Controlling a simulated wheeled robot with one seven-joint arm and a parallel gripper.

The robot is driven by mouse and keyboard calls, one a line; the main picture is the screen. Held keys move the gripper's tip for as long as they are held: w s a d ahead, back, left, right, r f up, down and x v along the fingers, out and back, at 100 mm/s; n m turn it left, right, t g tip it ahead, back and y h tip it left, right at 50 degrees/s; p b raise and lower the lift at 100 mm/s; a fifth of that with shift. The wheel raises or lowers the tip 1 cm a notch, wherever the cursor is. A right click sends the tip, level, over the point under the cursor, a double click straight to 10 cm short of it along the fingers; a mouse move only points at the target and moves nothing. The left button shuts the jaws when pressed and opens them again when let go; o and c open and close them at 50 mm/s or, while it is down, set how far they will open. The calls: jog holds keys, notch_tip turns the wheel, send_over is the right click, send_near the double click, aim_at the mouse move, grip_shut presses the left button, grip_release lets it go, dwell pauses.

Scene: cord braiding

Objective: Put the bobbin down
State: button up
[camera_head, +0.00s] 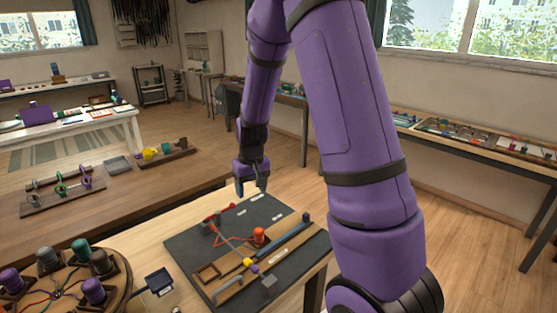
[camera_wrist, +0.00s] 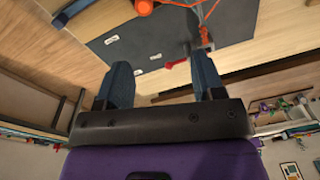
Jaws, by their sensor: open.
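An orange bobbin (camera_head: 259,236) stands on the dark mat (camera_head: 190,240), with an orange cord running from it to the left. In the wrist view an orange body (camera_wrist: 143,6), likely the same bobbin, is cut off at the top edge, with orange cord beside it. My gripper (camera_head: 250,190) is open and empty above the far edge of the mat, apart from the bobbin. In the wrist view the two blue fingers of my gripper (camera_wrist: 163,64) are spread wide, with a small red piece (camera_wrist: 176,64) seen between them.
On the mat lie a blue bar (camera_head: 285,243), a wooden frame (camera_head: 207,272), a grey block (camera_head: 269,284) and small white labels. A round braiding stand (camera_head: 119,297) with several bobbins is at the lower left. A brown table (camera_head: 130,205) with racks stands behind it.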

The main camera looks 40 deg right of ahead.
jog(key=s+a+r+t, duration=0.1)
jog(key=s+a+r, duration=0.1)
jog(key=r, duration=0.3)
jog(key=s+a+r, duration=0.2)
jog(key=r, duration=0.2)
jog(key=s+a+r+n+t, duration=0.1)
jog(key=s+a+r, duration=0.2)
jog(key=s+r, duration=0.4)
jog(key=s+a+r+n+t, duration=0.1)
jog(key=s+a+r+t, duration=0.1)
jog(key=s+r, duration=0.6)
jog(key=s+a, duration=0.1)
jog(key=s, duration=0.5)
jog(key=shift+s+a+r, duration=0.15)
jog(key=shift+s+r, duration=0.05)
